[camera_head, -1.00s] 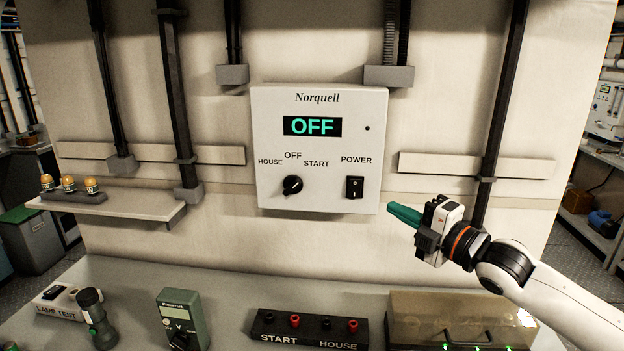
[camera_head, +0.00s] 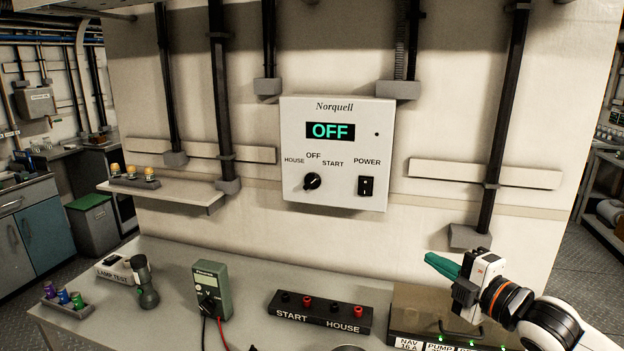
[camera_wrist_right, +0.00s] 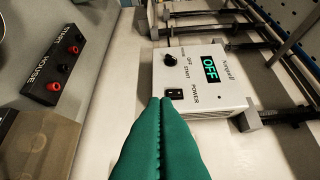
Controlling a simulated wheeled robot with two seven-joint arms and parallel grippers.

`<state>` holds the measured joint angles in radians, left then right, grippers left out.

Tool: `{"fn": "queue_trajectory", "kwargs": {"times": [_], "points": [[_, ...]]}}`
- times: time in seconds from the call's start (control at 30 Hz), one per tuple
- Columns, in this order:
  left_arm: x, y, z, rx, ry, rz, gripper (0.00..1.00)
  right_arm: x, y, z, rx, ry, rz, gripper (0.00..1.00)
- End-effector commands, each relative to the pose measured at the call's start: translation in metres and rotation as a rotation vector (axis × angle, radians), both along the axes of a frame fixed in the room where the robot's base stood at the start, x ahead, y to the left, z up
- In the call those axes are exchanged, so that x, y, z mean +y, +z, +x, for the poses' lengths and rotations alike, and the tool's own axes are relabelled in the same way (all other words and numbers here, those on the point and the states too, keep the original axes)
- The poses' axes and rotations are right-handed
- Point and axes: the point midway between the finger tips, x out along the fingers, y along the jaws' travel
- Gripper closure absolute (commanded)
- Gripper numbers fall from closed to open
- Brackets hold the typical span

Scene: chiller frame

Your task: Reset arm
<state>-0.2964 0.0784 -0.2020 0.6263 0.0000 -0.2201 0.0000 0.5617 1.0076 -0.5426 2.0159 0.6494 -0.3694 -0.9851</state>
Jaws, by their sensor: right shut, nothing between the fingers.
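My right gripper (camera_head: 443,266) is in the lower right of the head view, its green fingers shut and empty, pointing left. In the right wrist view the two green fingers (camera_wrist_right: 160,135) lie together with nothing between them. It is apart from the white Norquell panel (camera_head: 292,178), which hangs on the wall. The panel's display (camera_head: 330,131) reads OFF. Below it are a black rotary knob (camera_head: 312,181) and a black power switch (camera_head: 366,186). The panel also shows in the right wrist view (camera_wrist_right: 205,103). My left gripper is not in view.
On the bench (camera_head: 255,270) stand a green meter (camera_head: 211,290), a flashlight (camera_head: 145,285), a START/HOUSE terminal block (camera_head: 318,313) and a brownish translucent box (camera_head: 410,300) under my right gripper. A wall shelf (camera_head: 170,193) holds several small lamps. The space before the panel is clear.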

Motion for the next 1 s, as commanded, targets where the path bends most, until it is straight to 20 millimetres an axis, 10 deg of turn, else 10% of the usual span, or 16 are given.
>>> {"fn": "queue_trajectory", "kwargs": {"times": [0.37,0.7,1.0], "points": [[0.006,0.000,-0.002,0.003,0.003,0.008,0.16,0.048,-0.112,-0.047,0.376,-0.084,0.198,1.00],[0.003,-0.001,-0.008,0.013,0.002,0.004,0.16,0.058,-0.246,-0.176,0.968,-0.546,0.583,1.00],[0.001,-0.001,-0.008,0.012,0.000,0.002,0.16,0.035,-0.296,-0.280,1.252,-0.999,0.790,1.00]]}}
